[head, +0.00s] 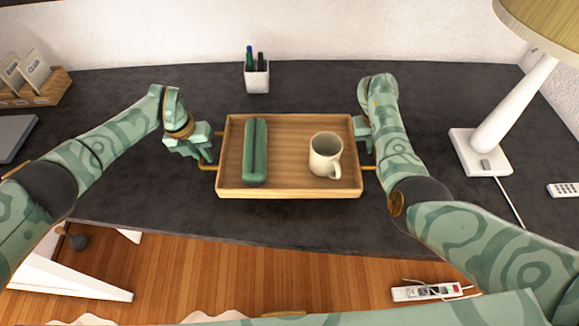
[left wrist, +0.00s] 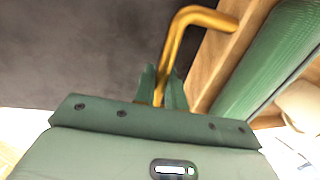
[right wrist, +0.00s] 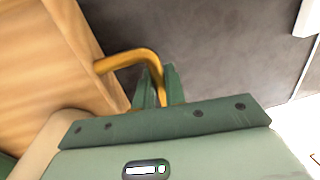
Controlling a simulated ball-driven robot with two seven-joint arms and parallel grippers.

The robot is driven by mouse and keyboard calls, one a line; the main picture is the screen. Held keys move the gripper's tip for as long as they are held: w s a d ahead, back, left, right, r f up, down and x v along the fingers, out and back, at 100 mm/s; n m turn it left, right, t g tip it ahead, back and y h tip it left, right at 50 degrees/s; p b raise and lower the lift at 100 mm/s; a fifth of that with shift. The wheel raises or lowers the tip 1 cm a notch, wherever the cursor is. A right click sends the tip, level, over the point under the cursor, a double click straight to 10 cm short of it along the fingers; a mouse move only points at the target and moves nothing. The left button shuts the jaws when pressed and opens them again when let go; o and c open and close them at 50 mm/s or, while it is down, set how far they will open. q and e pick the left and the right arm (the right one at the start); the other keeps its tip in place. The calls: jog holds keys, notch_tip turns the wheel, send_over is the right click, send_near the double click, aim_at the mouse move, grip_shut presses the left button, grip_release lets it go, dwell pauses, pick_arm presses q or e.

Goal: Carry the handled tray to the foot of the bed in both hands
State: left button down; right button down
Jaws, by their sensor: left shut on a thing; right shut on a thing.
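The wooden tray (head: 290,190) with brass handles is at the middle of the dark desk in the head view. A green case (head: 256,150) lies in its left half and a cream mug (head: 325,155) stands in its right half. My left gripper (head: 208,155) is shut on the tray's left handle, and the brass bar shows between its fingers in the left wrist view (left wrist: 163,90). My right gripper (head: 363,150) is shut on the right handle, as the right wrist view (right wrist: 157,90) shows. I cannot tell whether the tray touches the desk. No bed is in view.
A pen cup (head: 257,78) stands behind the tray. A white lamp (head: 480,155) and a remote (head: 563,190) are at the right. A card holder (head: 35,90) and a grey laptop-like slab (head: 12,135) are at the left. A power strip (head: 428,292) lies on the wooden floor.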

dwell(0.7)
